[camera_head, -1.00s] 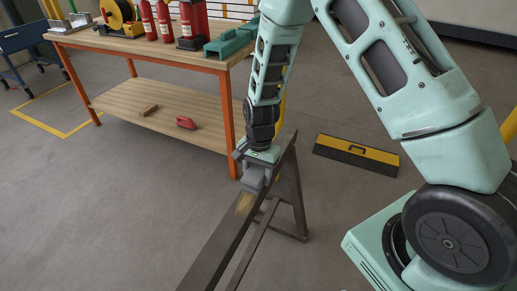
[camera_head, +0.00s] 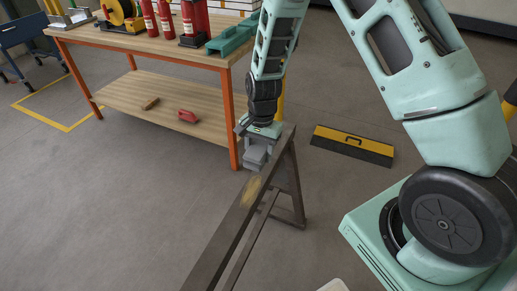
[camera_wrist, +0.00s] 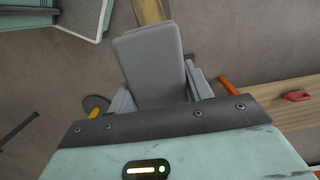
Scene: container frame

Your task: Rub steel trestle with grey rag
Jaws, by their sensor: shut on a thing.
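The steel trestle (camera_head: 228,238) is a dark beam on splayed legs, running from the lower middle up to the right in the head view. A yellowish stain (camera_head: 252,190) marks its top. My gripper (camera_head: 257,150) is over the far end of the beam, pointing down. It is shut on the grey rag (camera_wrist: 155,62), which looks like a folded grey pad between the fingers in the wrist view. The rag sits at or just above the beam top, beyond the stain; I cannot tell whether it touches.

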